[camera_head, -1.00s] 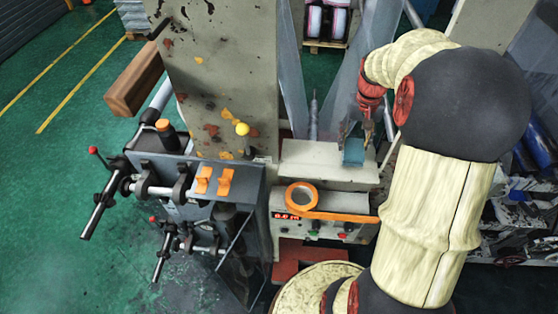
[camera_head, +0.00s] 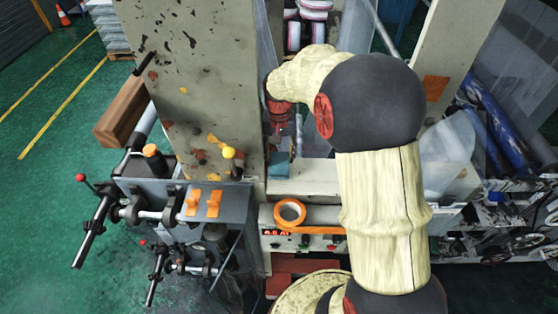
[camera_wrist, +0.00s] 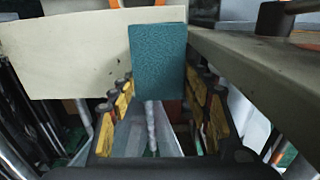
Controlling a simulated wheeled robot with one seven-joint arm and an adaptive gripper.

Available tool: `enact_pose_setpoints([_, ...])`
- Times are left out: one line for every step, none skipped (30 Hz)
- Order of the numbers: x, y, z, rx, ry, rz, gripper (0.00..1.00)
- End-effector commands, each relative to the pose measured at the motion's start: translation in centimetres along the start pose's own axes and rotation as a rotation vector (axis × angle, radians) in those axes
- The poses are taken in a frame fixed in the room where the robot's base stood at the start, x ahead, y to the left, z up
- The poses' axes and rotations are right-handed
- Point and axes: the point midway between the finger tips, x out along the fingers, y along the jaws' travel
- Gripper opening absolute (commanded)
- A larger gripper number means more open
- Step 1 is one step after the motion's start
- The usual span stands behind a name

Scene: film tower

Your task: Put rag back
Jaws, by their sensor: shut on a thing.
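The rag is a small teal-blue rectangle (camera_head: 279,166), held above the left end of a cream ledge beside the tall stained column. In the wrist view the rag (camera_wrist: 158,60) stands upright between the fingers, its flat face toward the camera. My gripper (camera_head: 281,145) is shut on the rag; its red body and fingers show partly in the head view. In the wrist view the yellow-padded fingers of my gripper (camera_wrist: 163,92) flank the rag. I cannot tell whether the rag touches the ledge.
The cream ledge (camera_head: 316,178) has bare room to the right of the rag. A roll of orange tape (camera_head: 290,212) lies on the machine below. The stained column (camera_head: 195,80) rises close on the left. A control box (camera_head: 200,198) with orange switches and levers stands at the left.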

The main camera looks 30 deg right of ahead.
Motion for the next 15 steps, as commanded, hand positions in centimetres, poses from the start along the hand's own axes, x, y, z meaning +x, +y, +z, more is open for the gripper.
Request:
enact_pose_setpoints([0.1, -0.1, 0.0, 0.000, -0.001, 0.000, 0.25])
enact_pose_setpoints([0.2, -0.1, 0.0, 0.000, -0.002, 0.001, 0.25])
enact_pose_setpoints([0.5, -0.1, 0.1, 0.000, -0.003, 0.001, 0.25])
enact_pose_setpoints([0.8, -0.1, 0.1, 0.001, -0.004, 0.001, 0.25])
enact_pose_setpoints([1.2, -0.1, 0.1, 0.001, -0.005, 0.001, 0.25])
enact_pose_setpoints([1.7, -0.1, 0.1, 0.001, -0.004, 0.001, 0.25])
enact_pose_setpoints([2.1, -0.1, 0.1, 0.001, -0.005, 0.001, 0.25])
enact_pose_setpoints([2.5, -0.1, 0.1, 0.001, -0.004, 0.001, 0.25])
enact_pose_setpoints([3.0, -0.1, 0.1, 0.001, -0.003, 0.001, 0.25])
enact_pose_setpoints([3.2, -0.1, 0.1, 0.001, -0.003, 0.001, 0.25])
enact_pose_setpoints([3.4, -0.1, 0.1, 0.001, -0.002, 0.001, 0.25])
enact_pose_setpoints([3.5, -0.1, 0.0, 0.001, 0.000, 0.000, 0.25])
enact_pose_setpoints([3.5, -0.1, 0.0, 0.001, 0.000, 0.000, 0.25])
enact_pose_setpoints([3.5, -0.1, 0.0, 0.000, 0.000, 0.000, 0.25])
enact_pose_setpoints([3.5, -0.1, 0.0, 0.000, 0.000, 0.000, 0.25])
